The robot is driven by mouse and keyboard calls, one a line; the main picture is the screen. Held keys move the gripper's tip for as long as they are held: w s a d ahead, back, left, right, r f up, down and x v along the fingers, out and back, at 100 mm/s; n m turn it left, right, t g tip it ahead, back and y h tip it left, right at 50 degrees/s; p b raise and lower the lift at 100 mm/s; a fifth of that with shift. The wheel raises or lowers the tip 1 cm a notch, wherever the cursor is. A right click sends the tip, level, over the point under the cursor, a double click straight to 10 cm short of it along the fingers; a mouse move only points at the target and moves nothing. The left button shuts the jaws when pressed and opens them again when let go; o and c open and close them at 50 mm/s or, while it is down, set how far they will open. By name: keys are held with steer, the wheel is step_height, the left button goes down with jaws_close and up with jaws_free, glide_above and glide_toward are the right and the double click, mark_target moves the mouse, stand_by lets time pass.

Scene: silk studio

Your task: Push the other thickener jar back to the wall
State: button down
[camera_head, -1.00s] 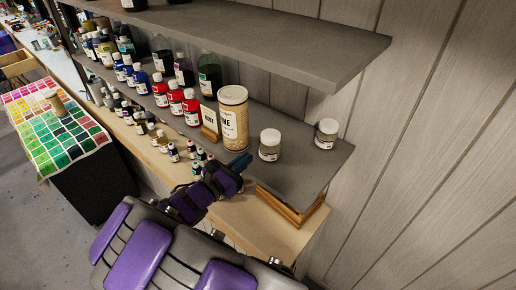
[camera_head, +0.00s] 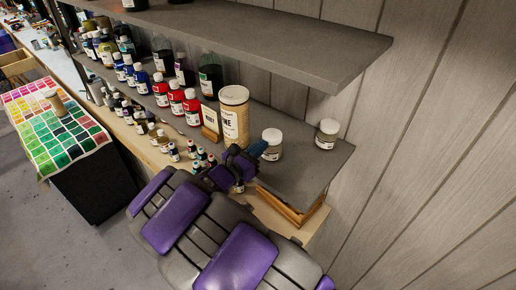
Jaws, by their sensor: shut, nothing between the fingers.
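Two squat jars with pale lids stand upright on the right part of the grey lower shelf (camera_head: 310,168). The nearer jar (camera_head: 272,147) is just right of the tall canister. The other jar (camera_head: 327,134) stands farther back, close to the panelled wall (camera_head: 420,150). My gripper (camera_head: 259,148) is shut and empty. Its blue tip is at the left front side of the nearer jar and overlaps its edge in the picture; it looks in contact, but I cannot be sure.
A tall tan canister (camera_head: 234,118) and a small label card (camera_head: 210,122) stand left of the nearer jar. Red bottles (camera_head: 177,101) line the shelf farther left. An upper shelf (camera_head: 270,45) hangs above. Small bottles stand below on the wooden counter (camera_head: 152,155). Shelf between the two jars is bare.

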steer(key=p+x, duration=0.2)
steer(key=x, duration=1.4)
steer(key=shift+w+d, duration=0.15)
steer(key=shift+d, duration=0.1)
steer(key=shift+a, duration=0.1)
